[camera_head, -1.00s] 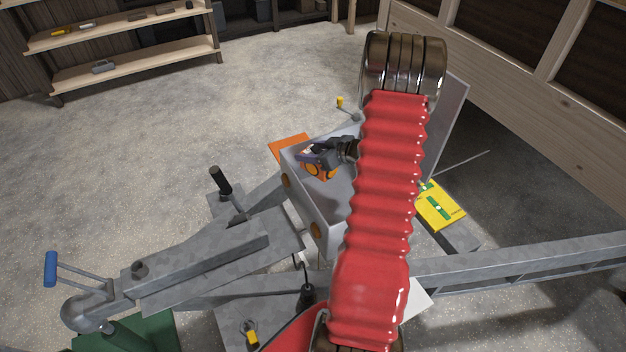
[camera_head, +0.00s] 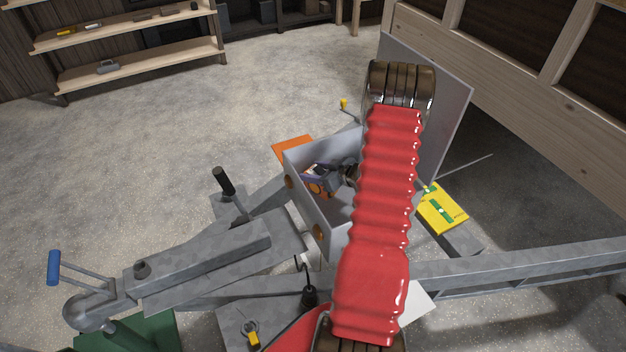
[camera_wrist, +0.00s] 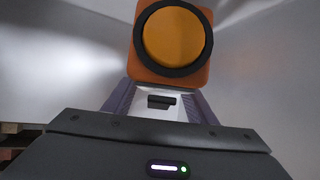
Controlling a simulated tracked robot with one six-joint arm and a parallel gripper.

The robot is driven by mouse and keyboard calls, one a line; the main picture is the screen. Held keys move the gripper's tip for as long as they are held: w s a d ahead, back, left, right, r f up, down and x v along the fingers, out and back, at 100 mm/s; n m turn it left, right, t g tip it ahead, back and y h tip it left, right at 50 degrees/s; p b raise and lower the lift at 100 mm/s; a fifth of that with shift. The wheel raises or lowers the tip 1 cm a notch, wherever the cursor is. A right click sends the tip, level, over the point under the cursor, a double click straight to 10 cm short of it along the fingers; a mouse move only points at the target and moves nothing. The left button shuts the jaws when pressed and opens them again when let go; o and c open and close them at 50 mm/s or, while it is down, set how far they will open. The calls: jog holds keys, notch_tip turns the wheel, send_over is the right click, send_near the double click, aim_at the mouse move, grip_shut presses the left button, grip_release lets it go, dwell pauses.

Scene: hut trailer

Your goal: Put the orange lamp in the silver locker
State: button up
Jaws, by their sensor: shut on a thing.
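The silver locker (camera_head: 318,213) is an open-topped grey metal box on the trailer frame, with its lid (camera_head: 440,110) standing up on the right side. My gripper (camera_head: 318,181) is inside the locker's opening, below the rim, and shut on the orange lamp (camera_head: 315,189). In the wrist view the lamp (camera_wrist: 173,40) shows a round amber lens with a black ring and an orange body, held between the fingertips (camera_wrist: 160,98). Grey locker walls surround it there. The red sleeve of my arm hides the locker's right part. I cannot tell whether the lamp touches the floor.
A yellow case with a green level (camera_head: 441,209) lies right of the locker. An orange sheet (camera_head: 293,149) is behind it. The drawbar with a blue-handled coupling (camera_head: 54,268) and a black-gripped lever (camera_head: 223,181) is at the left. Shelves (camera_head: 130,60) stand at the back left.

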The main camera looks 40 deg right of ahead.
jog(key=shift+f, duration=1.9)
jog(key=o, duration=1.2)
jog(key=v, duration=0.7)
jog(key=shift+s+r, duration=0.15)
jog(key=shift+s, duration=0.05)
